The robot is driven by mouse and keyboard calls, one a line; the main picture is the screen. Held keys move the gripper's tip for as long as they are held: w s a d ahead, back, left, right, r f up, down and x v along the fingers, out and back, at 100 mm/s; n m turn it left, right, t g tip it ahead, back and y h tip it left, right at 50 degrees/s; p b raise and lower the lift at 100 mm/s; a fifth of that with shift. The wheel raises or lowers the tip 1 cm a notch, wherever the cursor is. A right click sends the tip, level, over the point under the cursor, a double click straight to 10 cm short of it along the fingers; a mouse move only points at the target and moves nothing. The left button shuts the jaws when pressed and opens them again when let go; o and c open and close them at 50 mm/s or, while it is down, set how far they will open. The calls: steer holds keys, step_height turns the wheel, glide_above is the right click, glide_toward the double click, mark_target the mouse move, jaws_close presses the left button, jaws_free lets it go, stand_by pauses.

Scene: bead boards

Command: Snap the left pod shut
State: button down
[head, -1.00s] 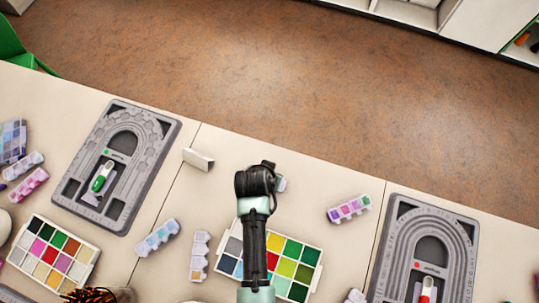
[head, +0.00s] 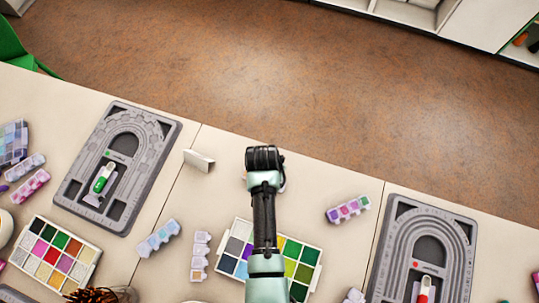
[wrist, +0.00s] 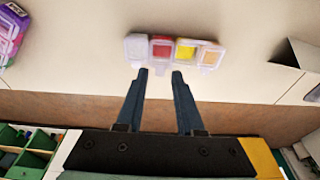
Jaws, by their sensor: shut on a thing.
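A small pod (wrist: 172,52) with a row of clear-walled compartments, red and yellow among them, lies on the pale table in the wrist view. My gripper (wrist: 160,73) is at its near edge, with the two dark fingers shut on it around the red part. I cannot tell how far its lids are closed. In the head view my arm hides most of this pod. A purple and pink pod (head: 348,209) lies to the right of my arm; a similar one (wrist: 12,35) shows at the upper left of the wrist view.
Grey bead boards lie at left (head: 160,160) and right (head: 395,255). A paint palette (head: 312,252) sits under my arm, another palette (head: 25,240) at lower left. A white card holder (head: 198,160) stands left of my gripper. More pods (head: 159,237) lie at lower left. Floor begins beyond the table edge.

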steer(key=shift+w+d+f+g, duration=0.15)
steer(key=shift+w+f+g, duration=0.2)
steer(key=shift+g, duration=0.25)
steer(key=shift+g+y+b, duration=0.4)
steer(key=shift+g, duration=0.1)
steer(key=c, duration=0.9)
jaws_free()
steer(key=shift+o, duration=0.2)
step_height(320, 180, up, 13)
